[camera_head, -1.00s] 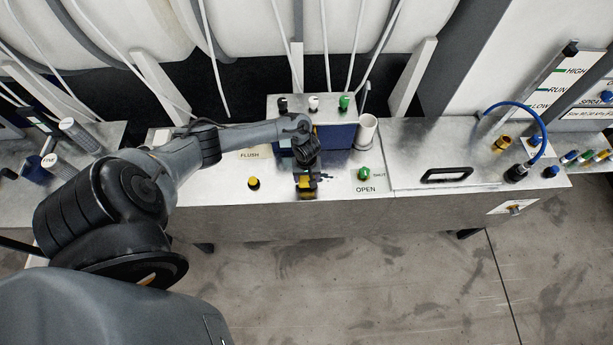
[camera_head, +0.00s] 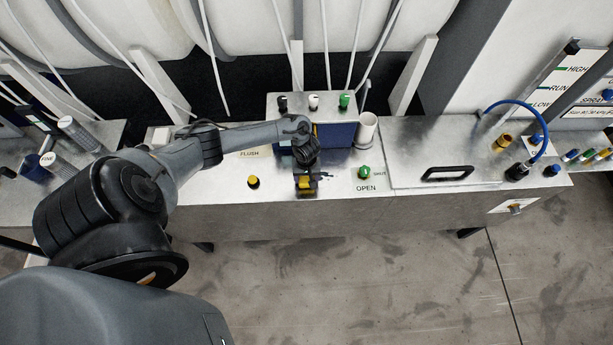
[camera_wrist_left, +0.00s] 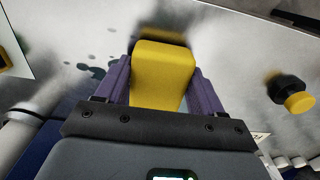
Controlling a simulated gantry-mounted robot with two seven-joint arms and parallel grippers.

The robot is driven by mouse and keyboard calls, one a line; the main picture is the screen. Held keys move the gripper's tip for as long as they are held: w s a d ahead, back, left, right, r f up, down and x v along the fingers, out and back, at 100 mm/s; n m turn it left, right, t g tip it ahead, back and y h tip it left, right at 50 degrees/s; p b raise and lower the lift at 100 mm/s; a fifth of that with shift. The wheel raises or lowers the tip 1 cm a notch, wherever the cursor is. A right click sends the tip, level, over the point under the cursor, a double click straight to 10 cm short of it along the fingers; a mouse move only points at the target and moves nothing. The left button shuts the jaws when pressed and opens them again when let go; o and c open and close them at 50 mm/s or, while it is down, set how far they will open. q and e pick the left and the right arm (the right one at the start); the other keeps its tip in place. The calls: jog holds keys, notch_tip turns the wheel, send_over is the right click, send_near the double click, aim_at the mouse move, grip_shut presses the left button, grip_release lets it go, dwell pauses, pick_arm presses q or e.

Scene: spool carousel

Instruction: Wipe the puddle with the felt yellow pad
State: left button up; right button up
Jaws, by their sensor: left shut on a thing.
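The yellow felt pad (camera_wrist_left: 161,75) is held between the two fingers of my left gripper (camera_wrist_left: 158,90) in the left wrist view. In the head view my left gripper (camera_head: 305,184) points down over the metal counter, with a bit of the yellow pad showing at its tip. The puddle (camera_wrist_left: 97,70) shows as dark blue-grey blots and drops beside the pad in the wrist view. In the head view a small dark part of the puddle (camera_head: 325,176) shows just right of the gripper. I cannot tell whether the pad touches the counter. My right gripper is not in view.
A yellow-topped knob (camera_head: 253,182) stands left of the gripper, and a green knob (camera_head: 364,172) stands to the right by the OPEN label. A black handle (camera_head: 447,173) lies further right.

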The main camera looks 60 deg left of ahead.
pick_arm(q)
jog(key=shift+f, duration=0.3)
